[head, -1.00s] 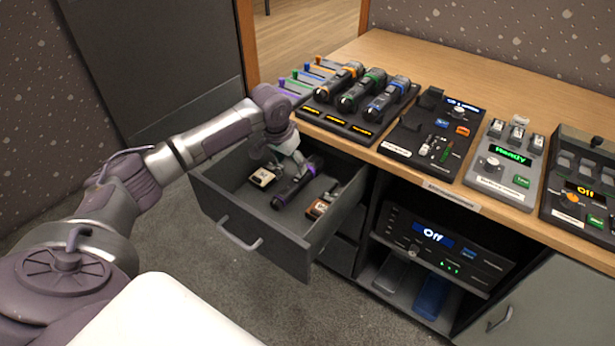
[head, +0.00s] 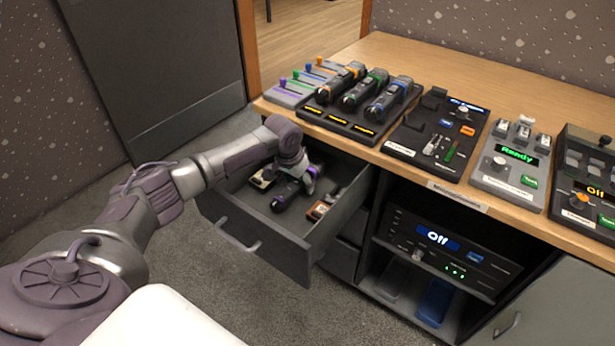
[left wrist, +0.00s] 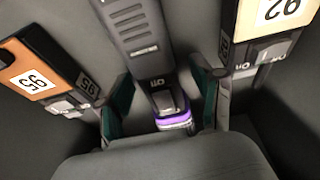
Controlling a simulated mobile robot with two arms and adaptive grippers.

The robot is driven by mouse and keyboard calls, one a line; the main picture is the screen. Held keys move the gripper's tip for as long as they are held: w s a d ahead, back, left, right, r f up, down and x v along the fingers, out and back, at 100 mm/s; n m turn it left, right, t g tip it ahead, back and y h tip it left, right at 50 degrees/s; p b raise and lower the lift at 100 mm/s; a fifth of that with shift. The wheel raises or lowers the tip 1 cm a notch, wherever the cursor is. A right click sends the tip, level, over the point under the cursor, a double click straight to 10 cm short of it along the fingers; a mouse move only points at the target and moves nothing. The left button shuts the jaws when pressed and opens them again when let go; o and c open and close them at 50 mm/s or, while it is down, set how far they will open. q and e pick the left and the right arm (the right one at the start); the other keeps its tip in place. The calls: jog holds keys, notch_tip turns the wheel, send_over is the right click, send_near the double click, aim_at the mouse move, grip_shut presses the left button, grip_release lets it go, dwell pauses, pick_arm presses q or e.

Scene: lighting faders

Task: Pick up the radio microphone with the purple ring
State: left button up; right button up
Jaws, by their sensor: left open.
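The radio microphone with the purple ring (head: 287,192) lies in the open drawer (head: 262,238). In the left wrist view its dark body (left wrist: 142,45) runs down from the top edge, and its purple ring (left wrist: 175,121) shows near the palm. My left gripper (head: 303,177) is down in the drawer over the microphone. In the left wrist view its two fingers (left wrist: 163,98) stand open, one on each side of the microphone. I cannot tell whether they touch it. My right gripper is in neither view.
An orange-topped pack marked 95 (left wrist: 45,72) and a cream-topped pack marked 92 (left wrist: 272,20) lie close on either side of the microphone. The desk (head: 470,80) above holds a rack of several microphones (head: 350,115) and control panels. The drawer walls are close around my gripper.

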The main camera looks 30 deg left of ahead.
pick_arm(q)
grip_shut()
jog(key=shift+r, duration=0.15)
dwell(0.4)
